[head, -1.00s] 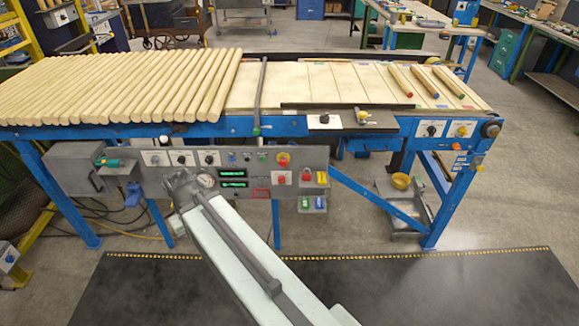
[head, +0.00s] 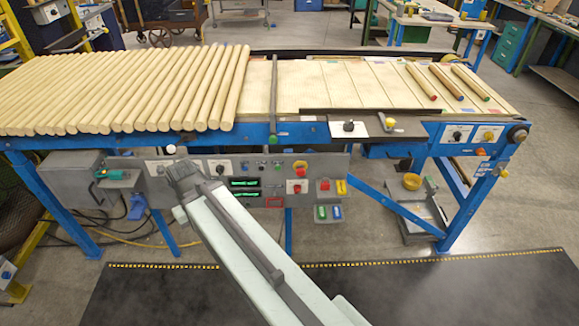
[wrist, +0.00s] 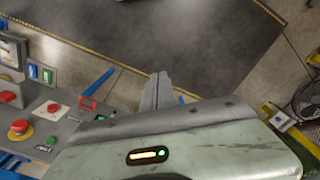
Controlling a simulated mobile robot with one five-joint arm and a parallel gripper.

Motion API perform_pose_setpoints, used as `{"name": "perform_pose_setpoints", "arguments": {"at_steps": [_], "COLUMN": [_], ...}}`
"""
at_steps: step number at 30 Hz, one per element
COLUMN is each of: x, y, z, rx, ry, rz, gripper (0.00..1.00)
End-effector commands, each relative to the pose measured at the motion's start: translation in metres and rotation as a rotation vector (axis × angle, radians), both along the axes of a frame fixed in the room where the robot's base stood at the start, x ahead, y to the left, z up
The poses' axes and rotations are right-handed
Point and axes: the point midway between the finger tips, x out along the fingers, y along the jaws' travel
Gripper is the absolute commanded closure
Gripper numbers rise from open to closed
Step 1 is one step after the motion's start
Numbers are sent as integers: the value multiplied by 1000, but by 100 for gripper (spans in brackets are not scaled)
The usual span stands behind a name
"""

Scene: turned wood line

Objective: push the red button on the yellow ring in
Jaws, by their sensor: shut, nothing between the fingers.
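The red button (head: 300,164) on its yellow ring sits on the grey control panel below the conveyor in the head view, right of my arm's end. In the wrist view the red button (wrist: 19,128) is at the left edge, a wide red cap with yellow around its base. My gripper's grey fingers (wrist: 158,78) are together and empty in the wrist view, pointing away from the panel's buttons and apart from the red button. In the head view my arm's end is in front of the panel's left part, and the fingertips are hard to make out.
A smaller red button on a white plate (head: 297,187) lies just below the ringed one. Green displays (head: 244,184) sit to its left. A red and yellow pair of blocks (head: 331,186) stands right. Wooden rods (head: 130,85) cover the conveyor above. The floor in front is clear.

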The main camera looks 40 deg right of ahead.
Motion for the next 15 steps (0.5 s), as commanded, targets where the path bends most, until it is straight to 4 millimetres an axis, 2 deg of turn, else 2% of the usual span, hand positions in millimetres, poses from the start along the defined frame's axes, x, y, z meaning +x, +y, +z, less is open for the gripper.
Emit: {"name": "perform_pose_setpoints", "arguments": {"at_steps": [11, 13, 15], "x": [0, 4, 10], "y": [-3, -18, -49], "z": [-1, -3, -8], "rx": [3, 20, 51], "ry": [-2, -15, -47], "rz": [5, 25, 74], "gripper": [100, 100, 100]}}
